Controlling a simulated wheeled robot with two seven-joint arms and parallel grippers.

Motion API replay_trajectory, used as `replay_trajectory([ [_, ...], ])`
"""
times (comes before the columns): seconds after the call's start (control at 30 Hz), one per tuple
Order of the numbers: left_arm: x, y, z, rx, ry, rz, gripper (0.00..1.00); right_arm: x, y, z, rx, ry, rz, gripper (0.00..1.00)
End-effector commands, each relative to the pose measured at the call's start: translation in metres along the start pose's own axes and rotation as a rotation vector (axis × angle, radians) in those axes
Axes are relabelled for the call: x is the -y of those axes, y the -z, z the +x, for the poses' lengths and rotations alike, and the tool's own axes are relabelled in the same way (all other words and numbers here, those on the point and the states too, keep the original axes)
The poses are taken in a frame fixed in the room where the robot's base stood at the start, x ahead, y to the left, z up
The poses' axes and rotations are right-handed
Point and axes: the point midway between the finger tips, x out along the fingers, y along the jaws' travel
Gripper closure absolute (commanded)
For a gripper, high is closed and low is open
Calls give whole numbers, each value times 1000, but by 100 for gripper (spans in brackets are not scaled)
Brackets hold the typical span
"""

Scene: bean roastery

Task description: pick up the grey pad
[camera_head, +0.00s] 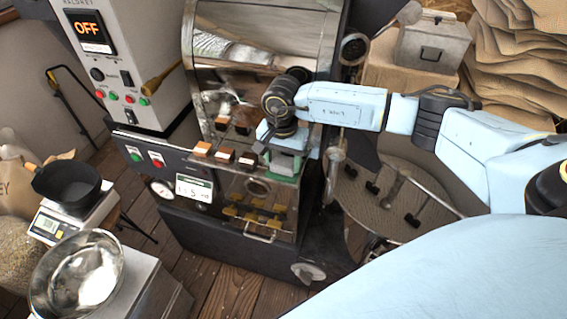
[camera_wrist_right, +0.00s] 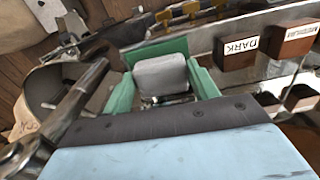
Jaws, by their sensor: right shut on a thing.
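The grey pad (camera_wrist_right: 161,76) is a rounded light-grey block in the right wrist view. It sits between the two green fingers of my right gripper (camera_wrist_right: 162,88), which is shut on it. In the head view my right gripper (camera_head: 284,160) points down over the front ledge of the roasting machine (camera_head: 262,110), right of the small wooden blocks. The pad is mostly hidden there by the gripper. A green strip (camera_wrist_right: 150,50) shows just beyond the pad; I cannot tell whether the pad touches anything below. My left gripper is not in view.
Labelled wooden blocks, one reading DARK (camera_wrist_right: 238,52), stand close to the gripper's right in the wrist view. A round cooling tray (camera_head: 400,205) is right of the machine. A scale with a black pan (camera_head: 68,185) and a metal bowl (camera_head: 76,275) are at left.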

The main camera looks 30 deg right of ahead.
Motion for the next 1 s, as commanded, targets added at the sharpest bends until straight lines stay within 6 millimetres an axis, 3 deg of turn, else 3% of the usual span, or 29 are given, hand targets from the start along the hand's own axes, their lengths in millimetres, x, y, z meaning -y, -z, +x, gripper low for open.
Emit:
replay_trajectory([
  [0.17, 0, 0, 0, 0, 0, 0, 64, 1, 1, -10, -2, 3, 0, 63],
  [0.6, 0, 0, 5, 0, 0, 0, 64, 1, 0, -89, -2, 2, 0, 63],
  [1.0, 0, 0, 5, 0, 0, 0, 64, 0, 0, -100, 0, -1, 1, 63],
])
